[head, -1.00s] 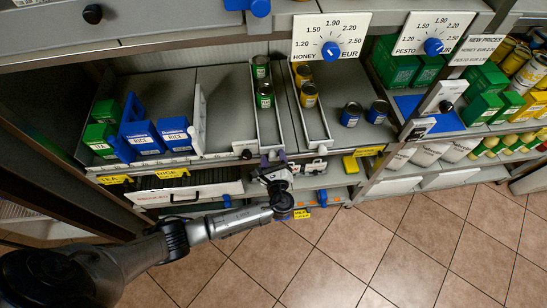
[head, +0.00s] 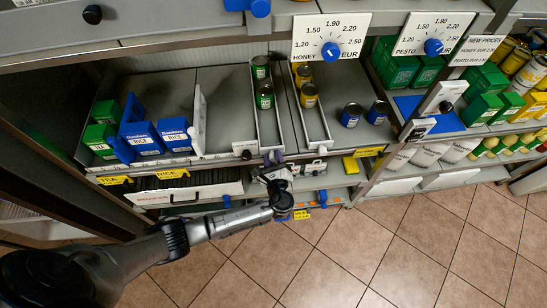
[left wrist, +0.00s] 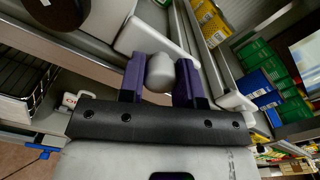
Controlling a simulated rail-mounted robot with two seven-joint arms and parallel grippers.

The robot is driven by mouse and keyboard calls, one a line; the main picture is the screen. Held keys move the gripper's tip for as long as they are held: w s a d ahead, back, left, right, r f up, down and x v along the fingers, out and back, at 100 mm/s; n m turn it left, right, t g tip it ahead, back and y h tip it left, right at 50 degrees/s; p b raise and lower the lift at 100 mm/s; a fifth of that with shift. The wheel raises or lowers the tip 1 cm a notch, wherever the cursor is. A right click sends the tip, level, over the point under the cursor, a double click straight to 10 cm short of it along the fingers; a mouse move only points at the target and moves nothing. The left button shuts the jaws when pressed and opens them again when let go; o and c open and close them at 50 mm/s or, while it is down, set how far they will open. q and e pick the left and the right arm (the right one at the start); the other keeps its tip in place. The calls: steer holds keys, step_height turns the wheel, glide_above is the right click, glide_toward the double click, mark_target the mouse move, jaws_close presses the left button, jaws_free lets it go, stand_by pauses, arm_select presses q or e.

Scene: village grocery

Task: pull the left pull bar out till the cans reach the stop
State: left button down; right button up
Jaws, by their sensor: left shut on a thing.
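The left can lane (head: 279,127) is a narrow light tray on the shelf with green-labelled cans (head: 264,96) standing towards its back. My left gripper (head: 273,158) is at the front end of this lane. In the left wrist view, its two purple fingers (left wrist: 160,80) are shut on a rounded grey-white pull bar (left wrist: 159,70), one finger on each side. The bar is mostly hidden by the gripper in the head view. The right lane (head: 322,126) holds yellow-labelled cans (head: 308,95) towards its back. My right gripper is not in view.
Blue rice boxes (head: 174,133) and green tea boxes (head: 100,140) stand left of the lanes. Two blue cans (head: 350,115) stand to the right. A honey price dial (head: 331,38) hangs above. The tiled floor (head: 330,255) in front is clear.

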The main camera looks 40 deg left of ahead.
arm_select(q)
steer(key=shift+s+d+r+p, duration=0.15)
steer(key=shift+s+d+p, duration=0.15)
steer(key=shift+s+d, duration=0.1)
steer(key=p+v, duration=0.7)
steer(key=v, duration=2)
steer(key=shift+s+d, duration=0.2)
steer(key=shift+s, duration=0.1)
steer(key=c, duration=0.8)
jaws_free()
